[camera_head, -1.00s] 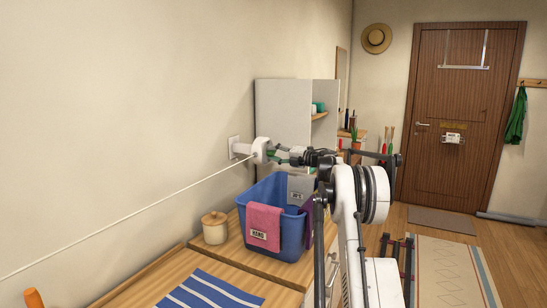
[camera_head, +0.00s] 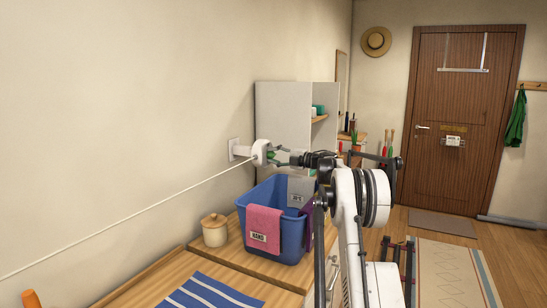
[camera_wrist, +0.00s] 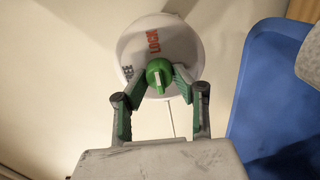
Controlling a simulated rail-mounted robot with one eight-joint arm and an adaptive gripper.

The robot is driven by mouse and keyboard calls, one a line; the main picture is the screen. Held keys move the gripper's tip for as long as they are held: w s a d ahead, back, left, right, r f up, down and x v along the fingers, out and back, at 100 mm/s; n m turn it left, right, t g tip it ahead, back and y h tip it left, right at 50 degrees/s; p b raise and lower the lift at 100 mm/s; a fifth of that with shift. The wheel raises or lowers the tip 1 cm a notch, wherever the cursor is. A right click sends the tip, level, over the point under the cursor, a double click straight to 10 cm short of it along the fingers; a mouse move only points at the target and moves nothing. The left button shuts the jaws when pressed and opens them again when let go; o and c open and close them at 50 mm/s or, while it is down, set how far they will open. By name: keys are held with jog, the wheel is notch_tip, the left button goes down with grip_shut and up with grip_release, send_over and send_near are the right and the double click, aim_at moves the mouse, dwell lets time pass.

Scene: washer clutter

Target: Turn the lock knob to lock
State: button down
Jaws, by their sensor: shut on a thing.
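The lock knob (camera_wrist: 158,74) is small and green with a white line on it. It sits on a round white dial face (camera_wrist: 183,45) with the red word LOCK above the knob and darker, partly hidden lettering to the left. The white line runs nearly upright in the wrist view, its upper end roughly toward LOCK. My gripper (camera_wrist: 160,82) is shut on the knob, one green-padded finger on each side. In the head view, my gripper (camera_head: 279,156) reaches left to the white wall-mounted housing (camera_head: 260,152); the knob is hard to make out there.
A thin cord (camera_head: 130,226) runs from the housing to the lower left. A blue basket (camera_head: 290,235) with a pink cloth (camera_head: 263,221) stands just below my gripper, beside a lidded jar (camera_head: 215,232). A grey cabinet (camera_head: 280,120) stands behind.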

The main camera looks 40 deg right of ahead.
jog(key=c, duration=1.4)
grip_release()
jog(key=v, duration=1.2)
